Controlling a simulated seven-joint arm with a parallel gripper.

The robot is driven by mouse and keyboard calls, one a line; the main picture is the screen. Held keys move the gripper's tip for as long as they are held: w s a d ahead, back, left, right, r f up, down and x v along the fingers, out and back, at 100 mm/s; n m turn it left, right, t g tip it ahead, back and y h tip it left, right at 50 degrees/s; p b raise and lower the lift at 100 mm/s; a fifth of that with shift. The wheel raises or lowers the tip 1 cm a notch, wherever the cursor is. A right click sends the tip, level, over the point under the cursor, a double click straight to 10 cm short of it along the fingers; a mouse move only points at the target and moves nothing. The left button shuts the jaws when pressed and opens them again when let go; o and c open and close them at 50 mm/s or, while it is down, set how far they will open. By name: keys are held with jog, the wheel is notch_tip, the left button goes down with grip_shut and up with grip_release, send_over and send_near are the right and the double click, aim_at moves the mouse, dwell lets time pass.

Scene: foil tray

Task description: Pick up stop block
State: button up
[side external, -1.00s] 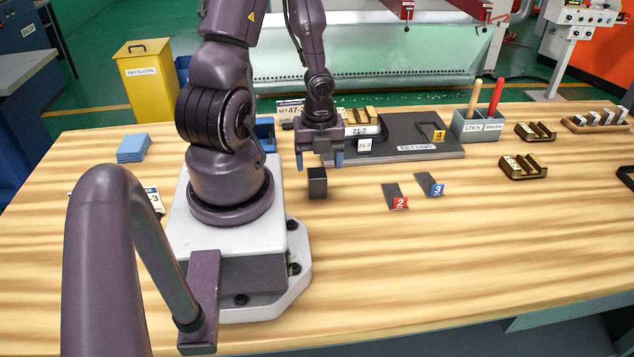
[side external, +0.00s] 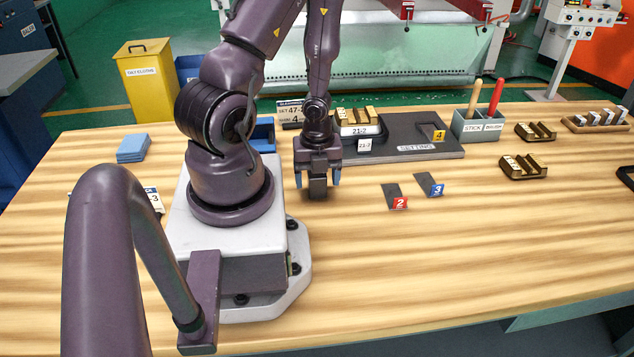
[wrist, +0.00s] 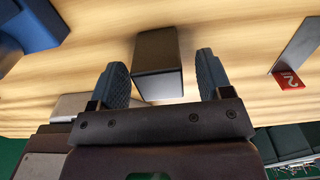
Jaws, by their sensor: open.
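The stop block is a small dark block (side external: 317,188) standing on the wooden table, just right of my base in the side view. My gripper (side external: 317,178) is above it, pointing down, with its blue-tipped fingers apart on either side. In the wrist view the dark block (wrist: 158,66) lies between and slightly beyond the two fingertips of my gripper (wrist: 160,72). Gaps show between the block and both fingers. The upper part of the block is partly hidden by my gripper in the side view.
Dark strips tagged red 2 (side external: 400,203) and blue 3 (side external: 437,190) lie to the right. A blue bin (side external: 263,136) is behind left. The front table is clear.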

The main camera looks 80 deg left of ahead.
jog(key=shift+a+f, duration=0.1)
jog(key=shift+f, duration=0.4)
grip_shut()
jog(key=shift+r, duration=0.3)
jog(key=shift+r, duration=0.45)
notch_tip(320, 180, up, 2)
jog(key=shift+a+r, duration=0.1)
notch_tip(320, 180, up, 13)
jog(key=shift+r, duration=0.2)
dwell(1.3)
